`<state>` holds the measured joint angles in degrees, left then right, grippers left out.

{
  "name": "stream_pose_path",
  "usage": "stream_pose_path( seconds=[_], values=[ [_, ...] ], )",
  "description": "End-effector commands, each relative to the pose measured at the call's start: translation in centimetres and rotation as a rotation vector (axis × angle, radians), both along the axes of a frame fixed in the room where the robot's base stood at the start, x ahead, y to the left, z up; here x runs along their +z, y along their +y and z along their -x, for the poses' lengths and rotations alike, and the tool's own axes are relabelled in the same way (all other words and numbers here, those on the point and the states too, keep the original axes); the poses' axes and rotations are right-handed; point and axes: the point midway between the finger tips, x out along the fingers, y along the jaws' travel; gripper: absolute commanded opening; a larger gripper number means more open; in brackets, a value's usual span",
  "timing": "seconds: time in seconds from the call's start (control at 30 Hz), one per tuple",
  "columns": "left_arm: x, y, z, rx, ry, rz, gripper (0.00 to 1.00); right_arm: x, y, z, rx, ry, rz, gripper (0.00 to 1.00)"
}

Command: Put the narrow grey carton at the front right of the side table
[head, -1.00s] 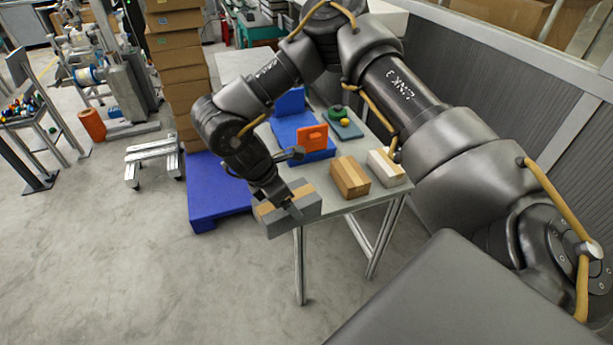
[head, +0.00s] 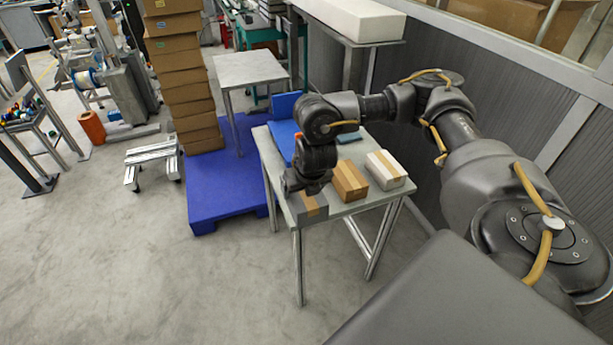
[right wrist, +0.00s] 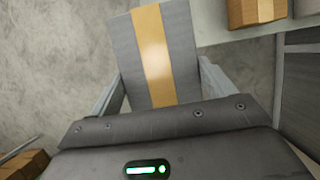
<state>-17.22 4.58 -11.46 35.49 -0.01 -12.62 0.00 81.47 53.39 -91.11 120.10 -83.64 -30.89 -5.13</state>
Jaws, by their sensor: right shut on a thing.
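The narrow grey carton (head: 313,209), with a tan tape stripe, is in my right gripper (head: 308,188) at the front left corner of the near grey-topped table (head: 350,207). In the right wrist view the carton (right wrist: 186,50) sits between the two fingers (right wrist: 160,95), with bare floor behind it and the table edge at upper right. I cannot tell whether it touches the tabletop. A smaller grey-topped table (head: 250,69) stands farther back, its top clear. My left gripper is not in view.
A brown carton (head: 350,182) and a white carton (head: 386,170) stand on the near table, right of the grey one. Blue pieces (head: 284,104) at its back are partly hidden by my arm. A blue platform (head: 225,180) and stacked boxes (head: 185,85) lie left.

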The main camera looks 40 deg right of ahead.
Motion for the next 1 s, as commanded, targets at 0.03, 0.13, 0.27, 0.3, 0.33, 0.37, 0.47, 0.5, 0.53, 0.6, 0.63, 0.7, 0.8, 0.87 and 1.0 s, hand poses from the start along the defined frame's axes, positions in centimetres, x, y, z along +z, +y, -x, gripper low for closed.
stream_pose_path(
  seconds=[0.03,0.13,0.27,0.3,0.33,0.37,0.47,0.5,0.53,0.6,0.63,0.7,0.8,0.87,1.0],
  values=[
    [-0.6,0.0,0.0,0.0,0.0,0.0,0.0,-0.7,-0.6,-0.5,-0.008,0.001,-0.001,0.48],
    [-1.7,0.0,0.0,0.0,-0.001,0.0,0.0,-2.0,-2.0,-2.0,-0.014,0.002,-0.002,0.48],
    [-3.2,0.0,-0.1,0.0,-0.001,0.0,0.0,-3.6,-4.3,-4.5,-0.014,0.003,-0.003,0.48],
    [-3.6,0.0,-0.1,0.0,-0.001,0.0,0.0,-4.1,-5.0,-5.3,-0.014,0.003,-0.004,0.48],
    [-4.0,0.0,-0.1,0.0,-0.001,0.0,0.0,-4.5,-5.5,-5.8,-0.014,0.004,-0.004,0.48],
    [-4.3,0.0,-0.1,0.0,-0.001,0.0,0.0,-4.8,-6.1,-6.4,-0.015,0.005,-0.005,0.48],
    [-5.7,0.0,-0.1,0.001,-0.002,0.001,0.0,-7.0,-7.1,-7.5,-0.011,0.006,-0.004,0.48],
    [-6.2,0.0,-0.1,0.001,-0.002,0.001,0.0,-7.6,-7.4,-8.0,-0.01,0.004,-0.004,0.48],
    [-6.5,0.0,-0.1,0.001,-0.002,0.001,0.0,-8.0,-7.6,-8.3,-0.008,0.004,-0.005,0.48],
    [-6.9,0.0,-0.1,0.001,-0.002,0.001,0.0,-8.7,-8.1,-8.8,-0.009,0.004,-0.003,0.48],
    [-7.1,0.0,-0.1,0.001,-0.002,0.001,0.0,-8.9,-8.3,-9.0,-0.007,0.002,-0.003,0.48],
    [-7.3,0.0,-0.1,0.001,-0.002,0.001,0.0,-9.1,-8.5,-9.4,-0.005,0.0,-0.002,0.48],
    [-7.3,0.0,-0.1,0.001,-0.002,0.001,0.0,-9.2,-8.7,-9.6,-0.003,0.0,0.0,0.48],
    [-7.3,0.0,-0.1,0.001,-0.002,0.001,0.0,-9.1,-8.7,-9.6,-0.002,-0.001,0.0,0.48],
    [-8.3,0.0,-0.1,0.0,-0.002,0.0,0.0,-10.5,-9.1,-10.0,-0.005,0.003,-0.002,0.48]
  ],
)
